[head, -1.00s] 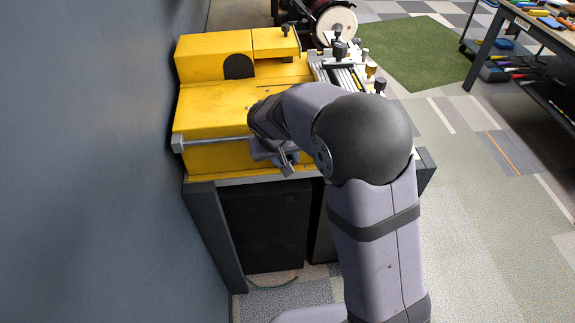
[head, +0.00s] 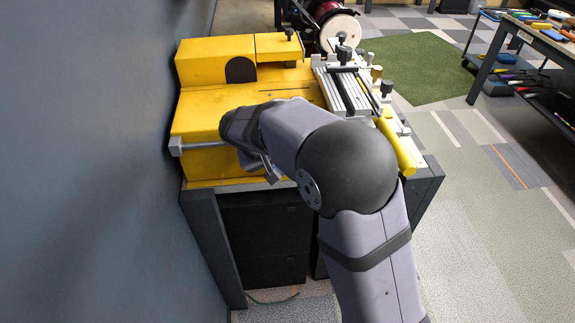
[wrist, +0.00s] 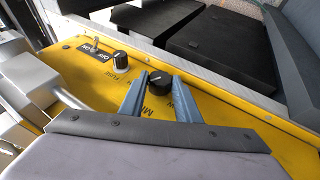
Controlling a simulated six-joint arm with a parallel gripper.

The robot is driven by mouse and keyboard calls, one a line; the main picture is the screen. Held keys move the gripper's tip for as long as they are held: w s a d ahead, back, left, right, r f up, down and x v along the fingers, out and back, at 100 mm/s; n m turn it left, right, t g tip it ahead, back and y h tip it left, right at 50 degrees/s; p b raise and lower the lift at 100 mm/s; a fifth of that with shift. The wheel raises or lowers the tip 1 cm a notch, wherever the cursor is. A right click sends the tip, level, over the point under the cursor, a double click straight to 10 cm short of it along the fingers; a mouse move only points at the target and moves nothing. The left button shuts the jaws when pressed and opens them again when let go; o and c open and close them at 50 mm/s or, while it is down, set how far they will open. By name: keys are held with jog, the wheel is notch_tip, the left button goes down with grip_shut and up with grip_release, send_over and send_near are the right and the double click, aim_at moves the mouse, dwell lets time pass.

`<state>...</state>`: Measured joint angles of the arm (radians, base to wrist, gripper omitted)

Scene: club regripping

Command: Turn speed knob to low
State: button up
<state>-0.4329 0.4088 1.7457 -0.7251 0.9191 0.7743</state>
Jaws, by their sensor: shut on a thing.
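The yellow machine (head: 200,122) stands on a bench in the head view, and my arm covers part of its front. In the wrist view its yellow control panel (wrist: 75,62) carries a black knob (wrist: 159,80) with partly covered lettering around it. My gripper (wrist: 161,88) is shut on this black knob, one blue-grey finger on each side. The lettering is too covered to tell the knob's setting. In the head view my gripper (head: 262,172) is at the machine's front face, and the knob is hidden there.
A second knob, silver and black (wrist: 120,62), and an OFF/ON toggle switch (wrist: 97,48) sit left of the gripped knob. A silver bar (head: 205,144) runs along the machine's front. A grey wall is close on the left.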

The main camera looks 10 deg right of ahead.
jog(key=o, duration=1)
jog(key=shift+o, duration=0.2)
jog(key=b+v, duration=0.1)
jog(key=v, duration=0.6)
jog(key=shift+s+r, duration=0.15)
jog(key=shift+r, duration=0.05)
